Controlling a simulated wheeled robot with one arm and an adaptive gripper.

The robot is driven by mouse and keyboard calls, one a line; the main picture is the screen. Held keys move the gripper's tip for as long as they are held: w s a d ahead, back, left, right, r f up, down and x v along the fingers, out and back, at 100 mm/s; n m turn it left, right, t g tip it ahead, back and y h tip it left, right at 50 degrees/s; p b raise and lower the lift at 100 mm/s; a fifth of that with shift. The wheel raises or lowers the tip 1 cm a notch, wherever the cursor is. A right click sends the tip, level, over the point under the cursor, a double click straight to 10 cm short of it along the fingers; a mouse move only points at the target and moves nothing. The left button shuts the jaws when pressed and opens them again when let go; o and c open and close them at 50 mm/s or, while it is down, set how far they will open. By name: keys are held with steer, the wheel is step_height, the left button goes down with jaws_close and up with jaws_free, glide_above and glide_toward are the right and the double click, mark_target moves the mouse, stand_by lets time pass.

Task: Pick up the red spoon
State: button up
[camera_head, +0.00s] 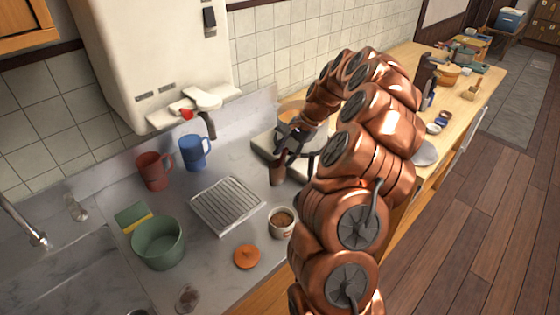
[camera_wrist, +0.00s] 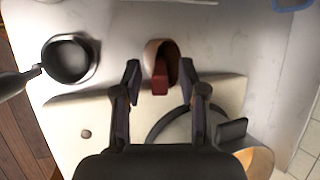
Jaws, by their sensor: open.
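My gripper (camera_wrist: 159,72) is open, with one finger on each side of the handle and visible gaps on both sides. The spoon is not clear in that view.
A cream stove (camera_wrist: 68,118) lies below my gripper, with a dark pan (camera_wrist: 69,61) at left and an orange-toned pot (camera_wrist: 258,160) at right.

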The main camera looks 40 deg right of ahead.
steer(key=shift+x, duration=0.95)
steer(key=shift+c, duration=0.3)
jaws_close()
